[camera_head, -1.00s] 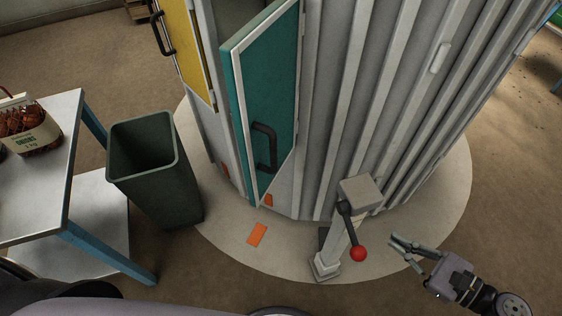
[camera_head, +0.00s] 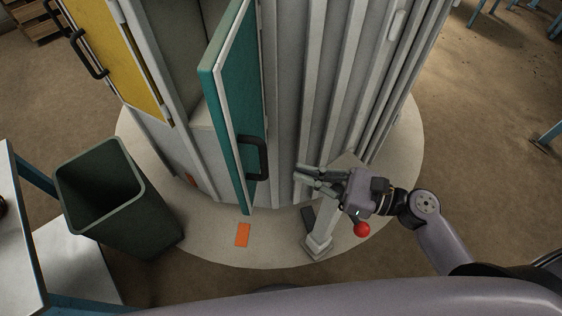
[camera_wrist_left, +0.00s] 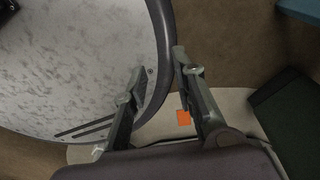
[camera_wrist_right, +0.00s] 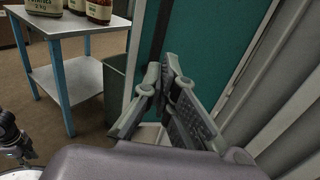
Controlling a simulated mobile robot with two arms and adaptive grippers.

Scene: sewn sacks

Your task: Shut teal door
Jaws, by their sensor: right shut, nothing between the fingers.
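The teal door (camera_head: 236,95) stands open, swung outward from the grey ribbed cabinet, with a black handle (camera_head: 253,158) on its face. My right gripper (camera_head: 299,173) is shut and empty, to the right of the door and in front of the ribbed wall, apart from the door in the head view. The right wrist view shows the teal door (camera_wrist_right: 205,45) behind the fingers (camera_wrist_right: 163,75). My left gripper (camera_wrist_left: 158,62) shows only in the left wrist view, its fingers spread with nothing between them.
A yellow door (camera_head: 118,55) is also open at the left. A dark green bin (camera_head: 110,200) stands left of the cabinet, beside a table (camera_head: 18,240). A lever post with a red knob (camera_head: 362,230) stands under my right gripper. An orange marker (camera_head: 243,235) lies on the pale round base.

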